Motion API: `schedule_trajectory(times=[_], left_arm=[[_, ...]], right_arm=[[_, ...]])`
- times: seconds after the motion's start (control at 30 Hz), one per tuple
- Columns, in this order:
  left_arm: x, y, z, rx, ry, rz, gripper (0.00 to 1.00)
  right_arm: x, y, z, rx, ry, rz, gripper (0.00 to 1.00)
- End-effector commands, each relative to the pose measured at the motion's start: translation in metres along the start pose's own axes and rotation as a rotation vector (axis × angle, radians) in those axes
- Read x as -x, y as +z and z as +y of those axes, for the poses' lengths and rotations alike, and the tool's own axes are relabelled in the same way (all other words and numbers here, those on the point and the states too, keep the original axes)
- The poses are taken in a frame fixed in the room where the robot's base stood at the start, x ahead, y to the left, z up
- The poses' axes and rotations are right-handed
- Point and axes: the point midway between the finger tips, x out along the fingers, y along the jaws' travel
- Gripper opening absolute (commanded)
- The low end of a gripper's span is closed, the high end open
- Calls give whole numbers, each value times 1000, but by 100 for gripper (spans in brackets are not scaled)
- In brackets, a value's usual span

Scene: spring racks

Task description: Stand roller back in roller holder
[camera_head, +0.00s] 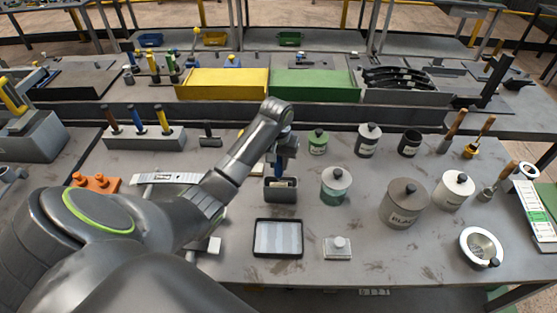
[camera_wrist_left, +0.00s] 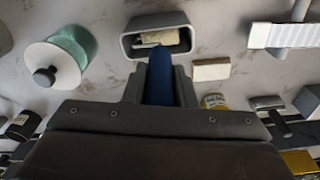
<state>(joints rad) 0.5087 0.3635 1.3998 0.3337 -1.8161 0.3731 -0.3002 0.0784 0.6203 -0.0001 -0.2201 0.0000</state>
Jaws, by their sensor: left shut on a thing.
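My left gripper (camera_head: 283,163) is shut on the blue handle of the roller (camera_wrist_left: 159,88), which sits between both fingers in the left wrist view. The roller holder (camera_head: 281,196) is a small dark grey open box directly below the gripper. In the left wrist view the holder (camera_wrist_left: 130,44) lies right beyond the fingertips. A cream piece, apparently the roller's head, shows inside its opening. Whether it touches the holder's bottom cannot be told. My arm and gripper hide most of the roller in the head view. My right gripper is not in view.
A dark paint tray (camera_head: 278,224) lies just in front of the holder. A teal pot (camera_head: 335,190) with a white lid stands to its right, and a large grey pot (camera_head: 403,205) farther right. A white block (camera_head: 338,248) lies near the front edge.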

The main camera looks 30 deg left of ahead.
Motion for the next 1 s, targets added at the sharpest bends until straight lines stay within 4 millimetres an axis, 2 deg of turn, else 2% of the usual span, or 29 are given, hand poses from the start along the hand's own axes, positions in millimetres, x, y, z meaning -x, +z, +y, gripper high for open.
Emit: schedule_trajectory(times=[1.0], left_arm=[[-21, 2, 0, 1, -1, 0, 2]], right_arm=[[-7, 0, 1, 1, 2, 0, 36]])
